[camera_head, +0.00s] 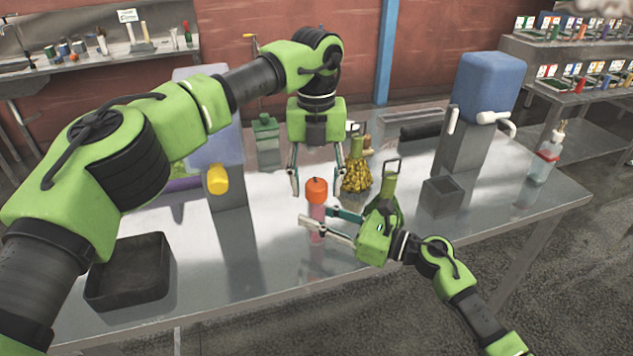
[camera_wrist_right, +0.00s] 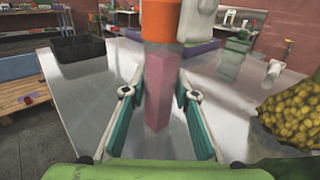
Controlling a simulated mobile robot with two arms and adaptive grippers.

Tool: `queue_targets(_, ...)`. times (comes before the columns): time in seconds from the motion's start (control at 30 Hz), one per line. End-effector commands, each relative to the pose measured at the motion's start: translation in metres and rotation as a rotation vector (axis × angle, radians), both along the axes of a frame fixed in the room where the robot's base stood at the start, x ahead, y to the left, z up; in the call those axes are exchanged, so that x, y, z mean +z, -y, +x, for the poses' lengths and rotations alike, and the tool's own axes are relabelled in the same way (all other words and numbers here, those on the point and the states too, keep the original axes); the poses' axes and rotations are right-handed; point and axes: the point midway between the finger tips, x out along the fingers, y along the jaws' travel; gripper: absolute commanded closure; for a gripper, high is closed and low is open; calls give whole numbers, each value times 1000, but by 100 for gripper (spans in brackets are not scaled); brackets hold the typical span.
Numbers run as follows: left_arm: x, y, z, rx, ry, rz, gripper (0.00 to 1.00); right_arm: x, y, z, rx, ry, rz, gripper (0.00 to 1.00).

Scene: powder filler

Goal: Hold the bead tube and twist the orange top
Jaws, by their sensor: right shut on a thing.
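The bead tube (camera_head: 317,213) is a pinkish, faceted tube standing upright near the middle of the steel table. Its orange top (camera_head: 316,186) is on its upper end. In the right wrist view the tube (camera_wrist_right: 157,85) stands between my finger pads, with the orange top (camera_wrist_right: 174,22) cut off by the upper edge. My right gripper (camera_head: 318,219) reaches in from the right, below the orange top, and is shut on the tube. My left gripper (camera_head: 316,192) points straight down with its fingers spread on either side of the orange top; contact with it cannot be seen.
Close to the right are a flask of yellow beads (camera_head: 357,178) and a green flask (camera_head: 388,190). A black tray (camera_head: 128,272) lies at front left. A blue-topped dispenser (camera_head: 488,85), a small grey box (camera_head: 441,197) and a bottle (camera_head: 544,160) stand at right. The front middle is clear.

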Motion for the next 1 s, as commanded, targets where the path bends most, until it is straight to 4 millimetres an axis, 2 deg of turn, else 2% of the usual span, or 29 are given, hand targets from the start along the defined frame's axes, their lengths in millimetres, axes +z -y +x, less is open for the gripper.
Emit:
queue_targets(0.17, 1, 1, -1, -2, -1, 0, 52, -1, 0, 0, 0, -2, -1, 99)
queue_targets(0.27, 10, 1, 0, -2, 1, 0, 52, -1, 0, 0, -1, -2, -1, 99)
queue_targets(0.37, 27, 1, 0, 0, 2, 0, 52, -1, 0, 0, -1, -2, -1, 99)
queue_targets(0.7, 99, 1, 0, 1, 2, -1, 52, -1, 0, 0, -2, -2, -1, 99)
queue_targets(1.0, 119, 1, 0, -1, 0, 0, 52, -1, 1, 0, -2, -1, 0, 99)
